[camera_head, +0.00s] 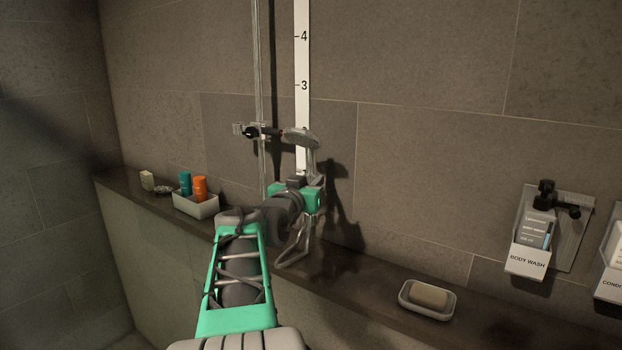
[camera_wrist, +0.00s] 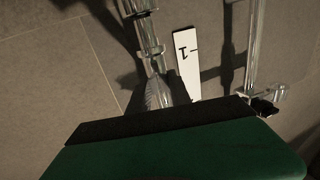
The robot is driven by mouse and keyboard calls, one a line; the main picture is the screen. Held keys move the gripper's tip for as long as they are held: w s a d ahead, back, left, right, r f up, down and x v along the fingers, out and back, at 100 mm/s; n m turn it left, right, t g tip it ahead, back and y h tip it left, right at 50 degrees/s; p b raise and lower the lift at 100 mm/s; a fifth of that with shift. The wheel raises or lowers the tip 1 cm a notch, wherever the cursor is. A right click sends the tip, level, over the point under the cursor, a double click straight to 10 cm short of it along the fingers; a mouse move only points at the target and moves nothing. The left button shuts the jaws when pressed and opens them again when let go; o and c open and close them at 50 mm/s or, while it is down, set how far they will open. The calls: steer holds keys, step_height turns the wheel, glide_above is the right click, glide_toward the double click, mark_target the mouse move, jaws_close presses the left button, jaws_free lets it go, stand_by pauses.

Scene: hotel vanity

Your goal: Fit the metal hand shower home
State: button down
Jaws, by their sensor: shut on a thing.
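The metal hand shower (camera_head: 312,158) is upright in my gripper (camera_head: 308,186), with its round head (camera_head: 299,137) on top and its hose (camera_head: 303,240) hanging below. My gripper is shut on the handle. The slide-rail holder (camera_head: 252,132), with a black knob, is just left of the shower head in the head view. I cannot tell whether they touch. In the wrist view, a metal shaft with collars (camera_wrist: 146,48) runs into my jaws (camera_wrist: 165,110). The knob of the holder (camera_wrist: 265,107) shows at the right there. The gripped part is mostly hidden.
The vertical rail (camera_head: 260,70) and a white numbered scale strip (camera_head: 302,60) stand on the tiled wall behind. The ledge bears a tray of bottles (camera_head: 198,207) at left and a soap dish (camera_head: 427,311) at right. A body wash dispenser (camera_head: 538,232) is on the right wall.

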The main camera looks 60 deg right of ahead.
stand_by(0.3)
steer(key=shift+a+r+b, duration=0.35)
steer(key=shift+a+b, duration=0.1)
steer(key=shift+b, duration=0.5)
stand_by(0.4)
steer(key=shift+f, duration=0.2)
steer(key=shift+f+b, duration=0.35)
steer(key=shift+b, duration=0.2)
steer(key=shift+f+b, duration=1.55)
steer(key=shift+b, duration=0.2)
steer(key=c, duration=1.1)
jaws_free()
steer(key=shift+f, duration=0.1)
